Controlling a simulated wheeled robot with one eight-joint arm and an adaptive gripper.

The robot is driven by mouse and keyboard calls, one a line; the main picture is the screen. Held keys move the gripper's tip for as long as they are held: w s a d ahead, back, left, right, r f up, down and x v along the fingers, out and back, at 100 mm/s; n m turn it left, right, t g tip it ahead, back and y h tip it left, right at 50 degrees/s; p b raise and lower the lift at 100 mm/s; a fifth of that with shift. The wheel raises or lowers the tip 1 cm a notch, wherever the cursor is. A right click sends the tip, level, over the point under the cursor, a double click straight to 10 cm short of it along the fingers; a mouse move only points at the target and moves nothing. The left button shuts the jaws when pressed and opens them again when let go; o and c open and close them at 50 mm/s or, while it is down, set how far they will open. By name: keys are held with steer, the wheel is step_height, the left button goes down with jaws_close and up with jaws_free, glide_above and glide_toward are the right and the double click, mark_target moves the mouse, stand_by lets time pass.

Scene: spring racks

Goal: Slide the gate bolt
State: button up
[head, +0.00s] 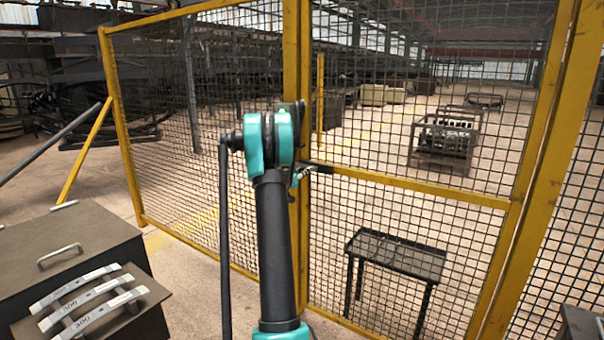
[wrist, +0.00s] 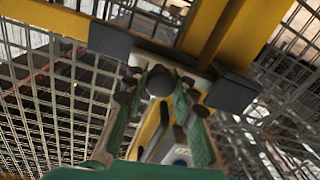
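The yellow-framed mesh gate (head: 420,187) stands in front of me. Its bolt shows in the wrist view as a pale bar with a dark round knob (wrist: 160,80), between two dark blocks on the yellow frame. In the head view a dark block (head: 321,168) of the latch shows beside the post. My gripper (wrist: 161,86) is at the bolt, its green fingers on either side of the knob. I cannot tell whether they press on it. In the head view my arm hides most of the gripper; only a small green part shows by the latch.
Beyond the mesh are a small dark table (head: 397,255) and a metal crate (head: 445,145). A yellow post (head: 570,140) stands at the right.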

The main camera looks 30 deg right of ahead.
jaws_close()
steer(key=s, duration=0.1)
steer(key=s+d, duration=0.1)
steer(key=s, duration=0.2)
steer(key=shift+d, duration=0.35)
steer(key=o, duration=0.9)
jaws_free()
steer(key=v, duration=1.2)
